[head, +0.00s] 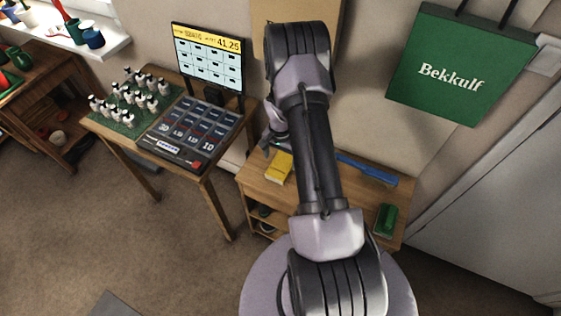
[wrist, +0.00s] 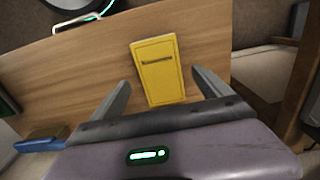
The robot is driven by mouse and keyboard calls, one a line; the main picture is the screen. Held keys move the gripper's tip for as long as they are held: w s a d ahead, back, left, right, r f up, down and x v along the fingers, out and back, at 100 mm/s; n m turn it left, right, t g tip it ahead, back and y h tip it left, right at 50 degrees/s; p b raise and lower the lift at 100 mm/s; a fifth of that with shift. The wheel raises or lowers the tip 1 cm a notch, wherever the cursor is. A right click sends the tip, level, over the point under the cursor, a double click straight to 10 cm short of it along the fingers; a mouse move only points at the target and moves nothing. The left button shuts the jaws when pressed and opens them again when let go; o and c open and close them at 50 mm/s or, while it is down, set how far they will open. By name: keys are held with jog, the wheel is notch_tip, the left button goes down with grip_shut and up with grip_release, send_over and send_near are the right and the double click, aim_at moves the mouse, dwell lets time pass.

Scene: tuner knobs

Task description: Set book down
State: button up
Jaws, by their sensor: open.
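A yellow book (head: 279,167) lies flat on the left part of a wooden cabinet top (head: 257,185). In the wrist view the book (wrist: 158,70) shows a dark line across its cover, and the wooden top (wrist: 85,75) spreads around it. My gripper (wrist: 158,92) is open, with one finger on each side of the book's near end. A gap shows between each finger and the book. In the head view my arm hides much of the cabinet top, and only part of my gripper shows beside the book.
A blue long object (head: 368,170) and a green block-like object (head: 385,220) lie on the right of the cabinet top. A table (head: 213,188) with a keypad (head: 190,133), screen (head: 210,63) and several small bottles (head: 130,97) stands to the left. A green Bekkulf sign (head: 460,65) hangs behind.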

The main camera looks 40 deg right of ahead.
notch_tip(320, 180, up, 8)
jog(key=p, duration=0.2)
notch_tip(320, 180, up, 10)
jog(key=n+t, duration=0.1)
send_over(280, 166)
jog(key=w+a, duration=0.3)
jog(key=a, duration=0.1)
jog(key=s+a+r+n+t, duration=0.1)
jog(key=s+a+r+n, duration=0.1)
jog(key=a+r, duration=0.45)
jog(key=s+a+r+n+t, duration=0.1)
jog(key=a+r, duration=0.3)
jog(key=r, duration=0.5)
jog(key=s+a+r+n+t+y, duration=0.1)
jog(key=s+a+r+n, duration=0.1)
jog(key=s+a+r, duration=0.3)
jog(key=s+a+r+n+t+y, duration=0.1)
jog(key=s+a+r+n, duration=0.2)
jog(key=s+a, duration=0.7)
notch_tip(280, 166, up, 2)
jog(key=shift+s+t, duration=0.4)
jog(key=shift+s, duration=0.75)
